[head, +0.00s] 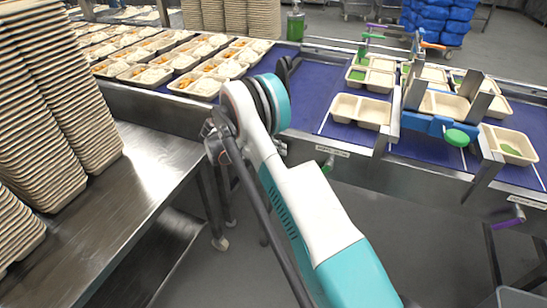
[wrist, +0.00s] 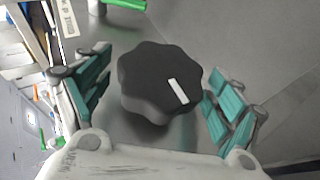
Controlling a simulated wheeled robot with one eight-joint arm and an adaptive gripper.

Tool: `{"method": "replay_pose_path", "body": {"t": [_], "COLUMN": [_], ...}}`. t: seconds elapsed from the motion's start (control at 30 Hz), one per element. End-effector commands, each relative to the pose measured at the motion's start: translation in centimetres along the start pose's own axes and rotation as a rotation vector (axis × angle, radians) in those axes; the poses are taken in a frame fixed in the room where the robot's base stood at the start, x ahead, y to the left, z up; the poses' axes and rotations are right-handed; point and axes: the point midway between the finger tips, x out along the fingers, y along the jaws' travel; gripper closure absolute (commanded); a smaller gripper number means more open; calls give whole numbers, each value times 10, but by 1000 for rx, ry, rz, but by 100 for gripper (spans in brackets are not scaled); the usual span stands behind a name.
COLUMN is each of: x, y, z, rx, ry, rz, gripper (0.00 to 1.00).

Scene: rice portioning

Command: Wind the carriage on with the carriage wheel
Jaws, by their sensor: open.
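A black lobed hand wheel (wrist: 150,75) with a white mark on its face sits in the middle of the wrist view; I take it for the carriage wheel. My gripper (wrist: 157,74) is open, with one teal-padded finger on each side of the wheel. Gaps show between the wheel and both fingers. In the head view my arm hides the gripper and this wheel. The carriage, a metal frame with a blue block (head: 424,124) and a green round knob, spans the blue belt (head: 312,88) at the right.
A green handle (head: 328,164) sticks out below the belt's edge; it also shows in the wrist view (wrist: 125,3). A purple handle (head: 516,213) is at the far right. Filled trays (head: 195,85) stand at the back left. Stacked trays (head: 60,80) stand on a steel table (head: 150,150).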

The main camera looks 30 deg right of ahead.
Motion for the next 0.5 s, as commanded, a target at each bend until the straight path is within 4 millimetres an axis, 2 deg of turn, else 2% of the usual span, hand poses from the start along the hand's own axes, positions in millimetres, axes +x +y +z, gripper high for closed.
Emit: {"method": "replay_pose_path", "body": {"t": [0.17,0.5], "x": [-10,-61], "y": [0,-1], "z": [0,0], "rx": [-1,-1], "ry": [1,1], "rz": [0,0], "gripper": [14,14]}}
